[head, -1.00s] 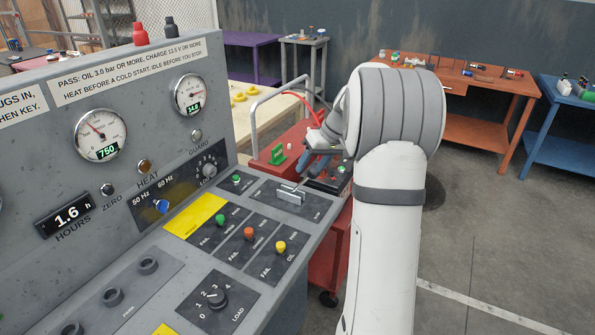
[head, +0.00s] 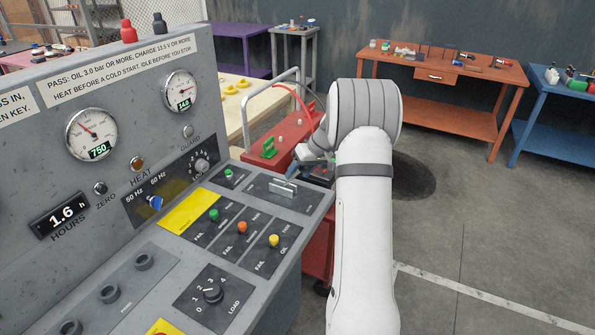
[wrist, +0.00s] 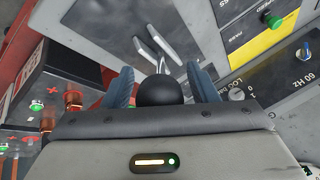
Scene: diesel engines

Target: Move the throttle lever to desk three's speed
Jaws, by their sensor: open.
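The throttle lever's metal base (head: 284,188) sits on the grey control desk (head: 318,200), near its right end. In the wrist view a thin bright rod rises from the slotted metal guide (wrist: 155,45) to a round black knob (wrist: 160,91). My gripper (head: 312,162) is above and beyond the lever in the head view, partly hidden by my arm. In the wrist view its two blue fingers are spread, one on each side of the knob, with gaps showing. The left gauge (head: 91,135) on the panel reads 750. The blue 50/60 Hz selector (head: 155,202) is on the panel.
A red cart (head: 318,235) with battery terminals is close beyond the desk. Orange (head: 440,75) and blue benches stand farther back. Floor at right is clear.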

